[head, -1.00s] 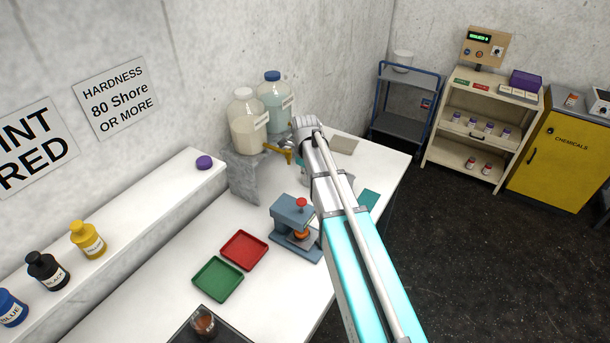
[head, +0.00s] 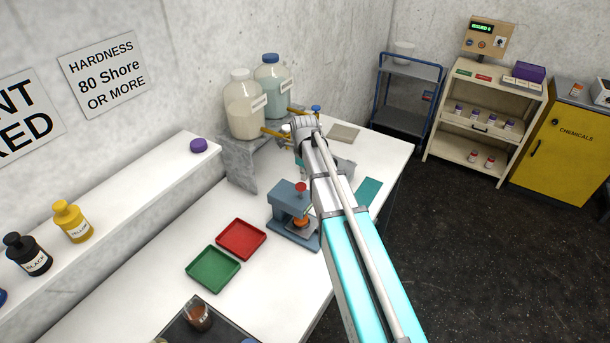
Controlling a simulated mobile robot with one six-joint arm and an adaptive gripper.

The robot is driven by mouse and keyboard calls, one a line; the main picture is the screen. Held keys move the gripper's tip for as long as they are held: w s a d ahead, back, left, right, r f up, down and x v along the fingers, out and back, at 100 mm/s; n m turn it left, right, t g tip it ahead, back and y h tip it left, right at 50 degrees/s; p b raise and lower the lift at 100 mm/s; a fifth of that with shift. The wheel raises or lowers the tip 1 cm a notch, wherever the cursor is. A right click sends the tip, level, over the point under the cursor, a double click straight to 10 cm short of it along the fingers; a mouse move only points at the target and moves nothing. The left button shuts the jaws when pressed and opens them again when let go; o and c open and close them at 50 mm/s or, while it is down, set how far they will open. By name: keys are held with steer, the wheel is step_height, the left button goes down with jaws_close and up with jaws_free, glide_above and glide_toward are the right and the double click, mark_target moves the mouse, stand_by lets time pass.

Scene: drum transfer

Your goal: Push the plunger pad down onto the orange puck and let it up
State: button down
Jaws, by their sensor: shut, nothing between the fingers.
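The blue-grey press (head: 287,197) stands on the white bench, left of my arm. The red knob (head: 301,187) is on its top. The orange puck (head: 300,222) sits low in the press, partly hidden by my arm. The plunger pad cannot be made out clearly, nor whether it touches the puck. My arm reaches up across the middle of the view, and its far end hides the space behind it. My gripper's fingers do not show.
A red tray (head: 241,239) and a green tray (head: 213,270) lie left of the press. A dark tray (head: 182,328) with a brown cup (head: 197,315) is at the front. Two large bottles (head: 244,105) stand on a grey stand behind. A teal pad (head: 369,191) lies right of my arm.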

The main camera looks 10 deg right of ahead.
mark_target(305, 185)
steer(key=shift+f+b, duration=0.6)
steer(key=shift+f, duration=0.3)
step_height(305, 185, down, 3)
steer(key=b, duration=0.3)
steer(key=shift+f, duration=0.1)
steer(key=shift+s+f+b, duration=0.1)
steer(key=shift+b, duration=0.2)
steer(key=shift+s, duration=0.25)
steer(key=shift+s, duration=0.1)
